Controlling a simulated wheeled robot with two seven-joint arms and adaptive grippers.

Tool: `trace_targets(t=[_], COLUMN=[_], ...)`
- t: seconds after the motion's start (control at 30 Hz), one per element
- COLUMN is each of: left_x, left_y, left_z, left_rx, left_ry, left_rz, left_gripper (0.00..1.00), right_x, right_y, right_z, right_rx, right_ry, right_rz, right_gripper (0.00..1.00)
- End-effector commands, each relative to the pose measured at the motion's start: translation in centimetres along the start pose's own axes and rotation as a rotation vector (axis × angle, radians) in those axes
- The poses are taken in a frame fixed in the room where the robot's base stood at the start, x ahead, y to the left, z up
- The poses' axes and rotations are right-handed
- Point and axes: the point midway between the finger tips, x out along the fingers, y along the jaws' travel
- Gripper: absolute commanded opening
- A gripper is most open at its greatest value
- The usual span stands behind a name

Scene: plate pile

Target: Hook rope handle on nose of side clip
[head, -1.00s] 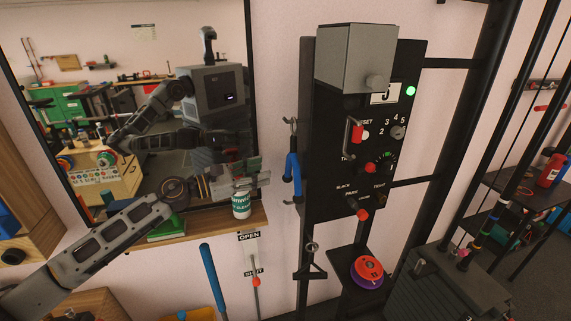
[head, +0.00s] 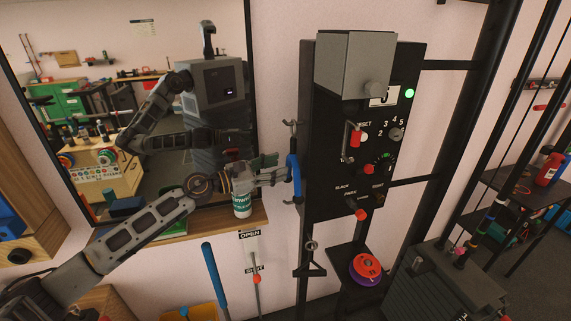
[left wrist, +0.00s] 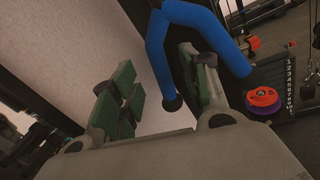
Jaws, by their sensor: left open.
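A blue rope handle (head: 294,176) hangs at the left side of the black panel, below a small metal hook-like clip (head: 290,125). A second small metal piece (head: 297,200) shows low on the same side. I cannot tell which part is the clip's nose. My left gripper (head: 282,175) is open beside the rope. In the left wrist view the rope (left wrist: 160,52) shows two blue strands with dark ends. One strand runs down into the gap between my open fingers (left wrist: 165,95), the other passes by the right finger. My right gripper is not in view.
A white-and-green bottle (head: 242,204) stands on the wooden ledge (head: 190,226) just under my left arm. The black panel (head: 330,190) with knobs is close on the right. A triangular handle (head: 310,262) and a red-and-purple disc (head: 366,269) are below. A mirror (head: 120,70) is behind.

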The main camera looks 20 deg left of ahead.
Motion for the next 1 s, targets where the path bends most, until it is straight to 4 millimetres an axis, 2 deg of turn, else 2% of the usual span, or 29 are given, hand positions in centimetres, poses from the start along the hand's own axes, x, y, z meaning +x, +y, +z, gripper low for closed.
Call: trace_targets(t=[0.23,0.5,0.97,1.0], left_x=[1.8,3.3,3.7,3.7], left_y=[0.0,0.0,0.0,0.0], left_z=[0.2,0.1,0.0,0.0], left_rx=[0.001,0.001,0.002,0.002], left_ry=[-0.001,0.000,0.001,0.001], left_rz=[-0.001,0.000,-0.001,-0.001], left_gripper=[0.46,0.46,0.46,0.42], right_x=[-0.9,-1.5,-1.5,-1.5], right_y=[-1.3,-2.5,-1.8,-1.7], right_z=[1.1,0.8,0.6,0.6], right_rx=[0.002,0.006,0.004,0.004], right_ry=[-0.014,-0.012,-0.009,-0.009], right_rz=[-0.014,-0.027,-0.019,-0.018], right_gripper=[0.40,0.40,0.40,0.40])
